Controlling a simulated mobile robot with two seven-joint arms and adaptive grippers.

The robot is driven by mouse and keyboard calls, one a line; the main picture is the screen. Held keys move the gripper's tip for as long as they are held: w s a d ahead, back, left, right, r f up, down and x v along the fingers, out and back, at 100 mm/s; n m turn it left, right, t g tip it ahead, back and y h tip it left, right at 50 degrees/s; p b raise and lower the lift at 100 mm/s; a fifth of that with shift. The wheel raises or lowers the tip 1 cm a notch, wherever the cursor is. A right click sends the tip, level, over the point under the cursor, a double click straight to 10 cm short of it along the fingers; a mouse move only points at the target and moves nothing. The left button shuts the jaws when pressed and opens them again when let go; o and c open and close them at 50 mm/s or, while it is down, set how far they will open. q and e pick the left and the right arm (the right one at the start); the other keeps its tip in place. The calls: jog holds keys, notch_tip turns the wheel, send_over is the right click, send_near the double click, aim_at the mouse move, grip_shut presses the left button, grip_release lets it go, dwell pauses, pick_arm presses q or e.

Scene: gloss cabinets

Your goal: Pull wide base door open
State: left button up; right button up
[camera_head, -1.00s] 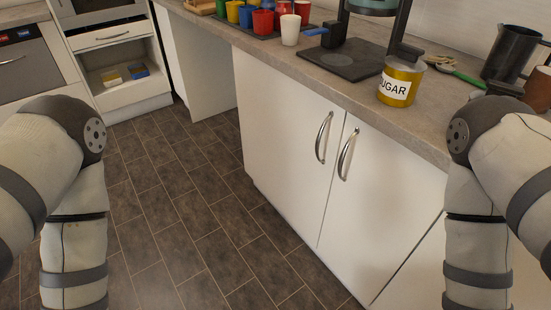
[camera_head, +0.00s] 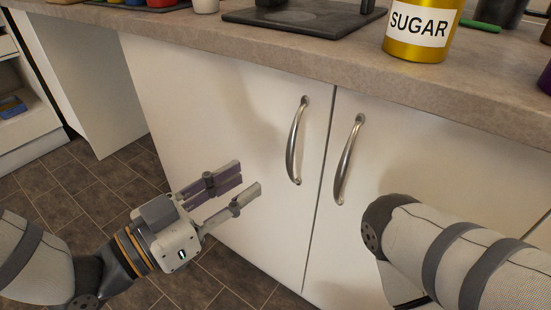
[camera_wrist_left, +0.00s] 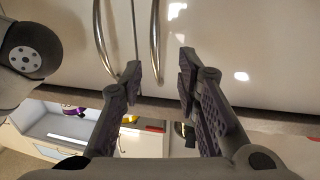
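The white, glossy base cabinet has a left door (camera_head: 230,130) and a right door (camera_head: 420,170), both shut, with a narrow gap between them. The left door has a curved metal handle (camera_head: 294,142) near its right edge. The right door has a similar handle (camera_head: 347,160) near its left edge. My left gripper (camera_head: 249,176) is open and empty, left of the left door's handle and apart from it. In the left wrist view, both handles show beyond the spread fingers (camera_wrist_left: 160,72). My right arm crosses in front of the right door; its gripper is out of view.
The worktop (camera_head: 330,55) overhangs the doors. A yellow sugar tin (camera_head: 421,30) stands near its front edge, beside a dark flat base (camera_head: 300,18). Tiled floor (camera_head: 75,195) lies clear at the left. An open space under the worktop is left of the cabinet.

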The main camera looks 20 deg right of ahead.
aim_at(288, 158)
pick_arm(q)
jog(key=x, duration=0.7)
jog(key=b+x, duration=0.1)
jog(key=x, duration=0.3)
jog(key=shift+s+d, duration=0.25)
jog(key=shift+s, duration=0.05)
jog(key=shift+r, duration=0.1)
jog(key=shift+c, duration=0.4)
grip_shut()
